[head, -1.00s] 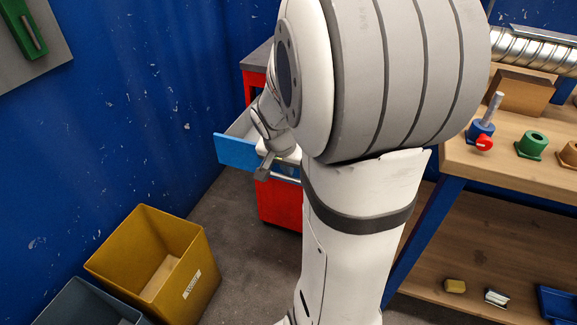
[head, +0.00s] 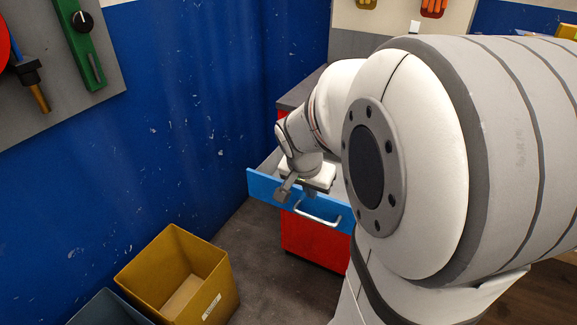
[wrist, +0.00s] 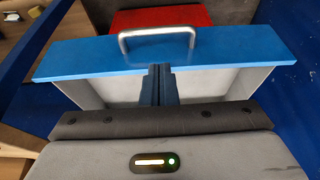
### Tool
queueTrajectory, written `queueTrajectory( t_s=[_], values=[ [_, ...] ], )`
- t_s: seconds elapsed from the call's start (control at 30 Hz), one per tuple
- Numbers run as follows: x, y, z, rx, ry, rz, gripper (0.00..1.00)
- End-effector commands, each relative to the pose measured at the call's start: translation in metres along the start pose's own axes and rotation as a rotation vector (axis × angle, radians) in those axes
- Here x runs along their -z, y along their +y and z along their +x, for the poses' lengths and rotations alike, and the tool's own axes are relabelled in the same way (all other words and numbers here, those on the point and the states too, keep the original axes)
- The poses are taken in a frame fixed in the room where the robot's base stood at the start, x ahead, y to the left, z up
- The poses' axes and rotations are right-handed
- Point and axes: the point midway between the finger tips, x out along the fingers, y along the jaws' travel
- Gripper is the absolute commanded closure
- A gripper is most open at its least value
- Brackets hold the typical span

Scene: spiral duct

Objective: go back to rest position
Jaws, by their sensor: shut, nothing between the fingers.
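My gripper (wrist: 159,72) is shut and empty in the wrist view. The fingertips are mostly hidden there. The drawer (wrist: 205,85) is pulled out of the red cabinet (head: 312,243), and the part of its inside that shows looks empty.
A yellow bin (head: 175,274) and a dark grey bin (head: 110,308) stand on the floor at lower left. A blue wall (head: 200,110) closes off the left side. A grey panel with a green part (head: 80,45) hangs on it. My arm covers much of the right side.

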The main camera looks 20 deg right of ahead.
Motion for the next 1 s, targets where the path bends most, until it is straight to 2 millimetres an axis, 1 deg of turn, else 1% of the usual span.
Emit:
queueTrajectory(
  t_s=[0.17,0.23,0.27,0.37,0.4,0.5,0.6,0.7,0.8,1.0],
  values=[
    [-0.001,-0.001,-0.005,0.002,-0.001,-0.008,1.0],
    [-0.004,-0.002,-0.019,0.011,-0.007,-0.044,1.0],
    [-0.007,-0.003,-0.028,0.017,-0.011,-0.071,1.0],
    [-0.023,-0.006,-0.071,0.051,-0.034,-0.217,1.0],
    [-0.032,-0.007,-0.09,0.071,-0.046,-0.291,1.0],
    [-0.056,-0.006,-0.134,0.125,-0.075,-0.484,1.0],
    [-0.078,-0.004,-0.168,0.18,-0.097,-0.658,1.0],
    [-0.095,-0.002,-0.19,0.225,-0.111,-0.789,1.0],
    [-0.105,0.001,-0.199,0.251,-0.119,-0.862,1.0],
    [-0.109,0.001,-0.198,0.26,-0.121,-0.89,1.0]
  ],
)
